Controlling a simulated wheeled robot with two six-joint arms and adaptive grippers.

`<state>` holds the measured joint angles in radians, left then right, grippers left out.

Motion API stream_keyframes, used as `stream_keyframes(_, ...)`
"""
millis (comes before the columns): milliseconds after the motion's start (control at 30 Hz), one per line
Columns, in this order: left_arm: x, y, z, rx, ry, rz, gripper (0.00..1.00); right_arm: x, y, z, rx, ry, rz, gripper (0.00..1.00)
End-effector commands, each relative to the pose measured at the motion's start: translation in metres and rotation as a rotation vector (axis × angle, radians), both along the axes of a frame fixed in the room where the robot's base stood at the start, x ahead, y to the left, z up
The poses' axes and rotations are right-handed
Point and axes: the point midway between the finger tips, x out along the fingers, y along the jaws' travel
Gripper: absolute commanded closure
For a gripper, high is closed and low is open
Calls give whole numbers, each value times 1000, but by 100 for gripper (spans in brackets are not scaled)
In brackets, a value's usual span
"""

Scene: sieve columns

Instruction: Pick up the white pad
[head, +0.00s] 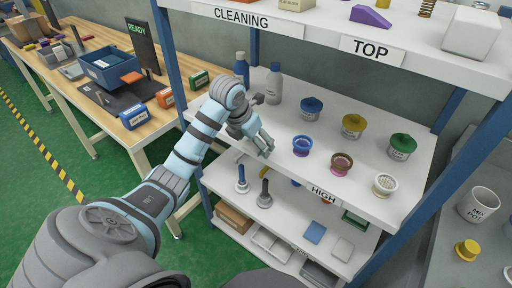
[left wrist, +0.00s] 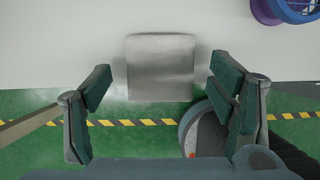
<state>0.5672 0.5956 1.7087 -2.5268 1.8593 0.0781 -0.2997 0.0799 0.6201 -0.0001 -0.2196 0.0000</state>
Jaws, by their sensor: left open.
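A pale grey-white square pad (left wrist: 160,67) shows in the left wrist view. It lies at the front edge of the white shelf, its near end reaching past that edge over the floor. My left gripper (left wrist: 160,100) is open and empty, with one finger on each side of the pad and gaps between. In the head view my left gripper (head: 262,144) is at the front left of the shelf marked HIGH, and it seems to hide this pad. Another whitish pad (head: 342,249) lies on the lower shelf beside a blue pad (head: 314,231). My right gripper is not in view.
A blue-purple sieve (head: 302,146) stands right of my left gripper, with a pink-brown sieve (head: 341,163) and a white one (head: 385,184) further along. Two bottles (head: 274,84) and several lidded tubs (head: 353,125) stand behind. The upper shelf (head: 300,33) overhangs.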

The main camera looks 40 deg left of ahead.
Motion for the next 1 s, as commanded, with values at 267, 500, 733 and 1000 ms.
stream_keyframes(267, 0, 0, 1, 0, -1, 0, 46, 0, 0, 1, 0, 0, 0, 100)
stream_keyframes(500, 0, 0, 1, 0, -1, 0, 58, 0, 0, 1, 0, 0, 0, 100)
stream_keyframes(733, 0, 0, 9, 0, -3, -1, 58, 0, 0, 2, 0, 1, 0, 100)
stream_keyframes(1000, 0, 0, 83, -1, -3, 0, 58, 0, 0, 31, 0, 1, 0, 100)
